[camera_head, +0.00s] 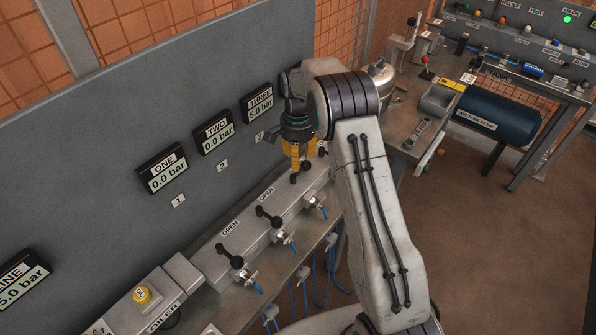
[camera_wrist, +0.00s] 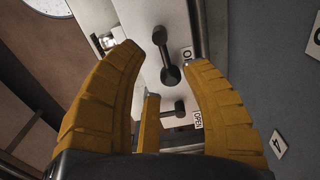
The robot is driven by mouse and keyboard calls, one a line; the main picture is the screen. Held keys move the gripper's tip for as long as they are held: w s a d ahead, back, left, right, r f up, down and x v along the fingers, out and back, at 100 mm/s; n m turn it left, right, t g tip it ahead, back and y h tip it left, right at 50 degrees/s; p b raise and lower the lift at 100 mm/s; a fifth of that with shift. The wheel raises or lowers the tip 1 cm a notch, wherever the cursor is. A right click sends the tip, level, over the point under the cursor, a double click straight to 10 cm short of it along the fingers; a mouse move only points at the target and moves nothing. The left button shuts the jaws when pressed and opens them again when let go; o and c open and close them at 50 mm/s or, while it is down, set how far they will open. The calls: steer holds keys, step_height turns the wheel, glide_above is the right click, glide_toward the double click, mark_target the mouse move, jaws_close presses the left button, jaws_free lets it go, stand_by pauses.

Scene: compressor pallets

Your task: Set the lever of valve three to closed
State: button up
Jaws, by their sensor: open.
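Valve three's lever (camera_head: 300,172) is a dark bar with round ends on the pale valve block. It lies along the row, while the levers of valve one (camera_head: 232,256) and valve two (camera_head: 270,218) lie across it. The display marked THREE (camera_head: 260,103) reads 5.0 bar. My gripper (camera_head: 297,160) is open just above this lever, pointing down. In the wrist view, a lever that seems to be valve three's (camera_wrist: 165,58) shows between the spread yellow fingers (camera_wrist: 168,60). Whether any finger touches it, I cannot tell.
Displays ONE (camera_head: 163,167) and TWO (camera_head: 214,131) on the grey panel read 0.0 bar. Another lever (camera_wrist: 172,110) lies across the row beyond the fingers, partly hidden, near the plate marked 4 (camera_wrist: 278,143). A dark blue tank (camera_head: 497,123) stands at the right.

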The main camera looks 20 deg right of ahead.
mark_target(298, 174)
steer(key=shift+f+p, duration=0.7)
steer(key=shift+f, duration=2.6)
steer(key=shift+r, duration=0.1)
jaws_close()
steer(key=shift+w, duration=0.1)
